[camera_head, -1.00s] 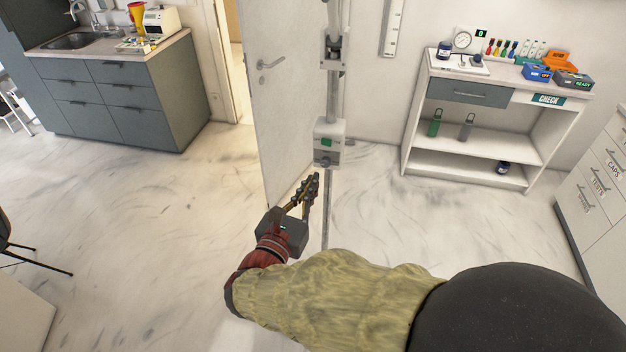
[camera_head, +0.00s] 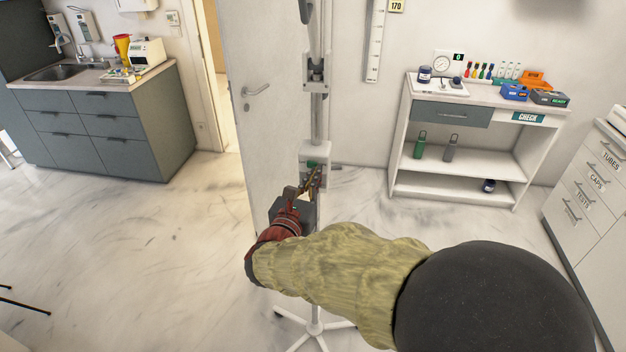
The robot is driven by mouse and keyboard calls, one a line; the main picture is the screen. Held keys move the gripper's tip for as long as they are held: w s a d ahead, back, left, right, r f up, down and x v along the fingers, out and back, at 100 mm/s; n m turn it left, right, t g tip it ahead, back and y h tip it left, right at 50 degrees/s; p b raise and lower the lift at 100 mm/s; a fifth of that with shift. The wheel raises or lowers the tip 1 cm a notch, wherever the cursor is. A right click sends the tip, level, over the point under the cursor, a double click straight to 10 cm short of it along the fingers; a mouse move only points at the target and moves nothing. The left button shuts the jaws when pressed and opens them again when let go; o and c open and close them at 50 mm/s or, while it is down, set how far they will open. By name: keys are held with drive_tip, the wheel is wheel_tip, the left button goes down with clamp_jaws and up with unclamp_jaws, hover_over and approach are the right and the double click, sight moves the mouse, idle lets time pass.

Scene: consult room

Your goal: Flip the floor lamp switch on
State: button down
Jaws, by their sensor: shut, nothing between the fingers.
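The floor lamp's grey pole (camera_head: 320,110) stands upright in the middle, on a white spoked base (camera_head: 316,328). A pale switch box (camera_head: 324,152) with a green part is fixed on the pole. My gripper (camera_head: 310,180) is shut and empty. Its fingertips overlap the lower front of the box in the picture; I cannot tell whether they touch it. The gripper hides most of the box's lower face, and the exact switch position is not clear. The lamp head is out of view.
A door (camera_head: 256,130) stands open behind the pole. A white shelf unit (camera_head: 408,130) with small items is at the right, and a drawer cabinet (camera_head: 590,190) is at the far right. A grey sink cabinet (camera_head: 92,130) is at the left.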

drive_tip(key=shift+w, duration=0.1)
drive_tip(key=shift+w+d, duration=0.25)
drive_tip(key=shift+w, duration=0.1)
